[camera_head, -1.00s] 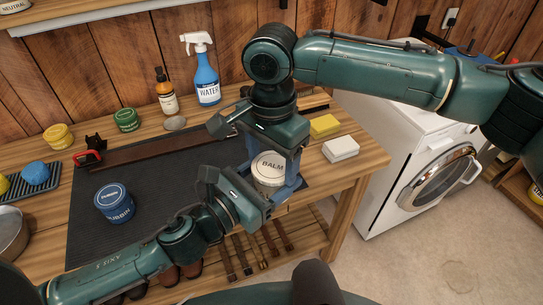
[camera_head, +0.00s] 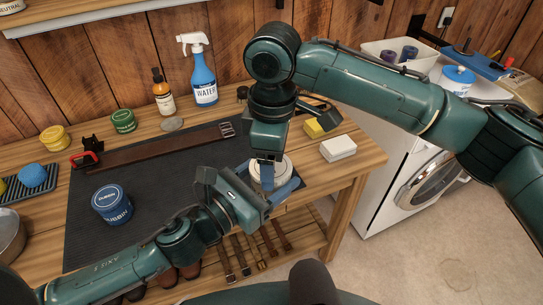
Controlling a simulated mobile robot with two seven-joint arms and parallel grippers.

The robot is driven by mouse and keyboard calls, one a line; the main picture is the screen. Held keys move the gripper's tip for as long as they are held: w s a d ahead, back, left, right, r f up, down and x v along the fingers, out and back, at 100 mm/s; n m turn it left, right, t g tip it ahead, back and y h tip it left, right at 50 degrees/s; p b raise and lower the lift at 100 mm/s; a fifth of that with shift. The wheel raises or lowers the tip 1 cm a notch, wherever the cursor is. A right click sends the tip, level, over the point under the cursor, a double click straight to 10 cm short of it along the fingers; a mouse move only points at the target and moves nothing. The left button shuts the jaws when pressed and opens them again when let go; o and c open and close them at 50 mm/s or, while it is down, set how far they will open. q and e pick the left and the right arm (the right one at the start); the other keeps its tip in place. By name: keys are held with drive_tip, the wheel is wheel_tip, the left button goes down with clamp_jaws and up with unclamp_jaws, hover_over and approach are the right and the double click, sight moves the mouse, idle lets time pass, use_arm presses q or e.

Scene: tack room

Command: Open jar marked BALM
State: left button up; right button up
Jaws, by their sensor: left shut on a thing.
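The BALM jar (camera_head: 283,170) stands at the front right of the dark mat, its pale round lid partly covered, the lettering now hidden. My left gripper (camera_head: 268,188) comes from the front left and is shut on the jar's body, with a blue finger along its near right side. My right gripper (camera_head: 267,174) points down over the lid from above. One blue finger crosses the lid's near side; the other is hidden behind, so I cannot tell how tightly it closes. The lid appears to be still on the jar.
A blue DUBBIN jar (camera_head: 112,204) stands on the mat (camera_head: 150,225) to the left. A strap (camera_head: 160,148) lies behind. A WATER spray bottle (camera_head: 203,75), amber bottle (camera_head: 162,92), green tin (camera_head: 123,121), yellow sponge (camera_head: 314,129) and white block (camera_head: 338,148) surround the work area.

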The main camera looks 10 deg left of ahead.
use_arm(q)
drive_tip(key=shift+s+d, duration=0.2)
use_arm(e)
drive_tip(key=n, duration=0.4)
drive_tip(key=shift+w+a+r+n, duration=0.1)
drive_tip(key=shift+a+n, duration=0.05)
drive_tip(key=shift+n, duration=0.15)
drive_tip(key=n, duration=1)
drive_tip(key=shift+w+a+n, duration=0.1)
drive_tip(key=shift+w+n, duration=0.05)
drive_tip(key=shift+n, duration=0.25)
drive_tip(key=n, duration=0.6)
drive_tip(key=shift+w, duration=0.1)
drive_tip(key=n, duration=0.4)
drive_tip(key=shift+a+n, duration=0.1)
drive_tip(key=shift+n, duration=0.2)
drive_tip(key=n, duration=0.3)
drive_tip(key=shift+r, duration=0.25)
use_arm(q)
drive_tip(key=shift+w+a, duration=0.15)
drive_tip(key=shift+a, duration=0.05)
use_arm(e)
drive_tip(key=shift+r, duration=0.85)
